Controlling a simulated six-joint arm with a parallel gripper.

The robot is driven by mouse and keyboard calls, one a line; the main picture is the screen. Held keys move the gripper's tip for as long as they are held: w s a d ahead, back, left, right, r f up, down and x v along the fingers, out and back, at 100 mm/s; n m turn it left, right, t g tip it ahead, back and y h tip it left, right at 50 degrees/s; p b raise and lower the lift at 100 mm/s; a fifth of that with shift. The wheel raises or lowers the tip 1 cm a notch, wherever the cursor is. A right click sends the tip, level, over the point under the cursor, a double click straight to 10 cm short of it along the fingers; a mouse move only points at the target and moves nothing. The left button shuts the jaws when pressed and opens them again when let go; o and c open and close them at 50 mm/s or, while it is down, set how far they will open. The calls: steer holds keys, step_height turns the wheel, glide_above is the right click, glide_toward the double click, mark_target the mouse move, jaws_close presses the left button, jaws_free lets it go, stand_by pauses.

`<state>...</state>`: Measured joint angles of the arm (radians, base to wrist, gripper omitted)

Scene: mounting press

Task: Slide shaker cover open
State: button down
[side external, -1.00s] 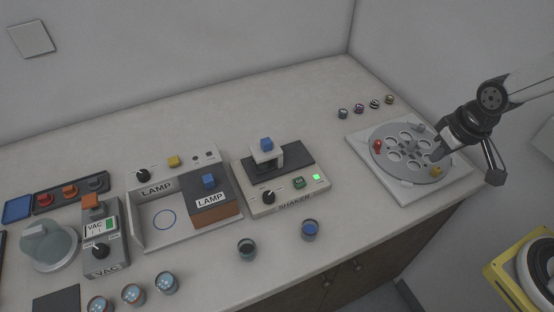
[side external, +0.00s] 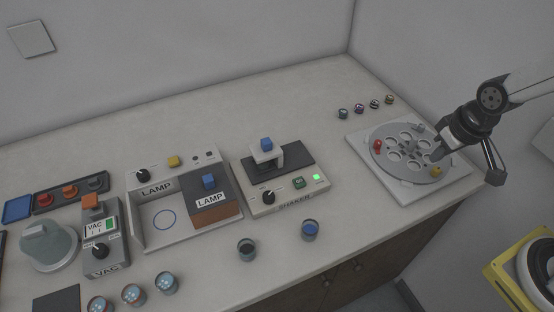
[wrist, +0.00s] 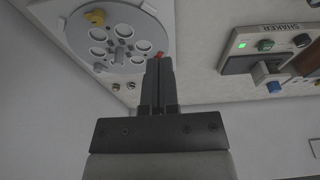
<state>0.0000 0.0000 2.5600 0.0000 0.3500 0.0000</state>
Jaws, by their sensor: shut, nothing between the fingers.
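The shaker (side external: 300,197) is a pale box on the bench, right of the lamp unit, with a black knob, a green button and a lit green light on its front. A dark cover plate (side external: 296,158) lies on its top, with a white bracket carrying a blue knob (side external: 266,144). In the wrist view the shaker (wrist: 242,45) is at the upper right, with the blue knob (wrist: 274,87) below its panel. My gripper (side external: 436,159) is shut and empty over the round disc at the right, well away from the shaker. Its closed fingers also show in the wrist view (wrist: 159,58).
A grey disc with holes (side external: 385,166), carrying red and yellow knobs, sits on a white base under my gripper. Several small jars stand behind it. The lamp unit (side external: 140,228) is left of the shaker. Bench behind the shaker is clear.

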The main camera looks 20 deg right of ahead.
steer(key=c, duration=0.5)
jaws_free()
steer(key=shift+w+a+r, duration=0.1)
steer(key=shift+w, duration=0.1)
steer(key=shift+c, duration=0.2)
steer(key=shift+o, duration=0.5)
steer(key=shift+w+a, duration=0.1)
steer(key=shift+w, duration=0.25)
steer(key=w+a+r+n+g, duration=0.2)
steer(key=w+a+n, duration=1.1)
steer(key=w+a, duration=0.55)
steer(key=w+a+n, duration=0.1)
steer(key=a, duration=0.1)
steer(key=w+a+n, duration=0.1)
steer(key=a+n, duration=0.1)
steer(key=a, duration=0.1)
steer(key=w+a+n, duration=0.1)
steer(key=a+n, duration=0.1)
steer(key=a, duration=0.1)
steer(key=shift+w+a+f+g, duration=0.25)
steer(key=shift+w+f+g, duration=0.05)
steer(key=shift+w, duration=0.05)
steer(key=shift+f, duration=0.1)
